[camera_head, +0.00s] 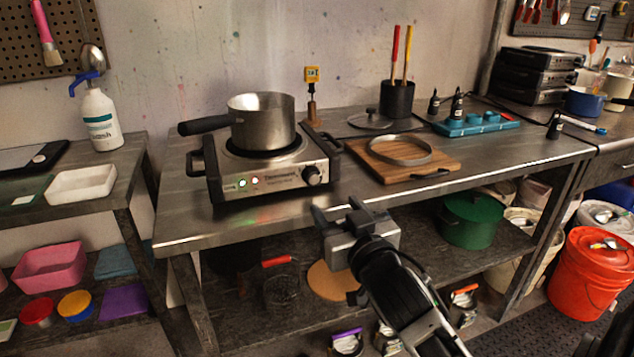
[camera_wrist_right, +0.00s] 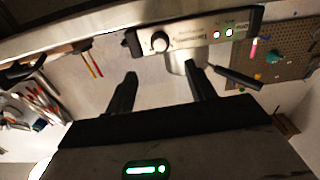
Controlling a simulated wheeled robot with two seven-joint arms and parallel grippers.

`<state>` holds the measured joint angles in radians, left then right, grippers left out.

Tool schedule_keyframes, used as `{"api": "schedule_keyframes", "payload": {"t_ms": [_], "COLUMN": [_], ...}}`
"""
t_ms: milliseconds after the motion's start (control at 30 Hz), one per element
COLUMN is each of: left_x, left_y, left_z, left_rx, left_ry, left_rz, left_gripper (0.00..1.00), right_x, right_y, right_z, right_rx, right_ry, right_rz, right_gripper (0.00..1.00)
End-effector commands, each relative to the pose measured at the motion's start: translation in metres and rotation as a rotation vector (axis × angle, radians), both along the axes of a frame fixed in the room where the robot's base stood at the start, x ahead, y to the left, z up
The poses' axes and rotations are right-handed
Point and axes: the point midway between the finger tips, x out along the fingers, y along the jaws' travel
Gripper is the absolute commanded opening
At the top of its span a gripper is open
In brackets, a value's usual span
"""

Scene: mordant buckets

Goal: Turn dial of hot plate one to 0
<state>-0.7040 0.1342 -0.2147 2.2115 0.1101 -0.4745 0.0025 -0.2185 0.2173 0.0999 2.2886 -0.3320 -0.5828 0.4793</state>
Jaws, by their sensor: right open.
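The hot plate (camera_head: 223,190) stands on the metal table, a steel pot (camera_head: 264,125) on its burner. Its round dial (camera_head: 312,175) is at the right end of the front panel; the dial's mark is too small to read. Two small lamps (camera_head: 248,182) glow on the panel's left. My right gripper (camera_head: 337,211) is open and empty, below and in front of the dial, apart from it. In the right wrist view, which is upside down, the dial (camera_wrist_right: 159,41) lies beyond the gap between the open fingers (camera_wrist_right: 162,84). My left gripper is not in view.
The pot's black handle (camera_head: 204,124) sticks out left. A wooden board (camera_head: 440,161) with a metal ring lies right of the hot plate. The table's front edge (camera_head: 240,238) is close to my right gripper. A lower shelf holds a green pot (camera_head: 470,220).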

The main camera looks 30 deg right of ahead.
Motion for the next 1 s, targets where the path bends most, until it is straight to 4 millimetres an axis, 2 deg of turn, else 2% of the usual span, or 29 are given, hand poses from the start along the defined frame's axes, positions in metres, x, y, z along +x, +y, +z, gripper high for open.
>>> {"api": "schedule_keyframes", "payload": {"t_ms": [33,300,500,700,933,967,1000], "left_x": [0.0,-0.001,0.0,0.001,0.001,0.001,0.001], "left_y": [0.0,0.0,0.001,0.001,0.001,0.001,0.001], "left_z": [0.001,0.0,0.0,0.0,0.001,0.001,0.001], "left_rx": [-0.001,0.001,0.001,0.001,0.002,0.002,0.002], "left_ry": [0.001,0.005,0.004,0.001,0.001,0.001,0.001], "left_rz": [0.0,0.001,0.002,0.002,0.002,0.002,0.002], "left_gripper": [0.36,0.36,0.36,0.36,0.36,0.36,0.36], "right_x": [0.012,0.068,0.095,0.105,0.106,0.106,0.106], "right_y": [-0.003,-0.016,-0.023,-0.025,-0.025,-0.025,-0.025], "right_z": [0.002,0.001,0.0,0.0,-0.001,-0.001,-0.001], "right_rx": [-0.004,-0.003,-0.002,-0.002,-0.001,-0.001,-0.001], "right_ry": [-0.002,0.001,0.001,0.001,0.002,0.002,0.002], "right_rz": [0.0,0.0,0.001,0.001,0.002,0.002,0.002], "right_gripper": [0.55,0.55,0.55,0.55,0.55,0.52,0.41]}}
